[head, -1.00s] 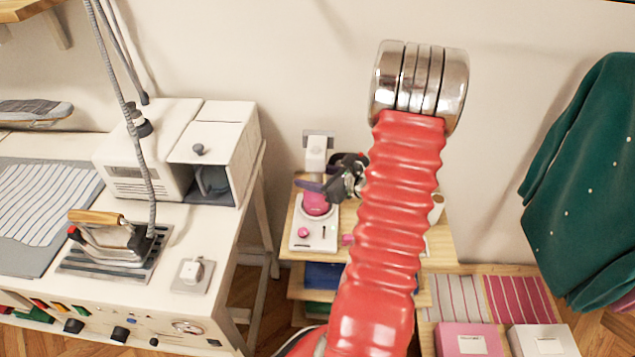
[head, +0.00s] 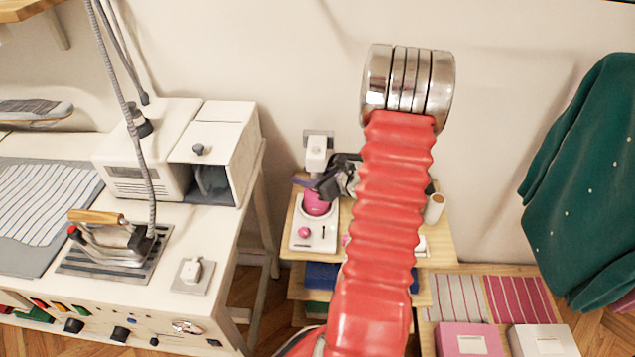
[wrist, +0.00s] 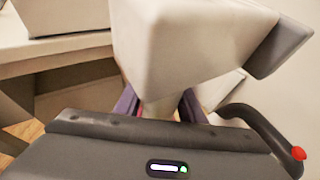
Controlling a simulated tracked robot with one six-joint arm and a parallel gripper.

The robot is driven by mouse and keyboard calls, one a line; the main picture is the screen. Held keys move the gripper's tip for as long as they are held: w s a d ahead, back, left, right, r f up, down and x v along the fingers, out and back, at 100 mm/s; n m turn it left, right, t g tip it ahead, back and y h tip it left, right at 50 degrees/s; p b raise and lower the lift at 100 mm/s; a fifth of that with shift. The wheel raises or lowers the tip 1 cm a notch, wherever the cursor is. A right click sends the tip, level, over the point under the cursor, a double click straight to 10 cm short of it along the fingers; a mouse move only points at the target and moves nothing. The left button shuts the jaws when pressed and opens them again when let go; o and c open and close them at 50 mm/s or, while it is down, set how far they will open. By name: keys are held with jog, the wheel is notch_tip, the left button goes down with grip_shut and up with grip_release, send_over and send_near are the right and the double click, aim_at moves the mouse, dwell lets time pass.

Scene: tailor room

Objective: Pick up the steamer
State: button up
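The steamer, white with a pink body, stands upright on the small wooden shelf (head: 440,250). Its white head (head: 317,150) and pink lower part (head: 316,203) show in the head view. My gripper (head: 312,186) is at its neck, with a purple finger across the front of it. In the wrist view the steamer's white head (wrist: 185,45) fills the upper middle, close to the camera. The purple fingers of my gripper (wrist: 158,106) are apart, one on either side of the steamer's narrower part below the head. Whether they touch it is hidden.
A white work table with an iron (head: 110,240) and a white boxy machine (head: 150,150) stands at left. A thread spool (head: 434,208) is on the shelf. Boxes (head: 468,340) lie at lower right, and a green garment (head: 585,190) hangs at right. The wall is close behind.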

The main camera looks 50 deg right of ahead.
grip_shut()
jog(key=shift+r, duration=0.1)
dwell(0.5)
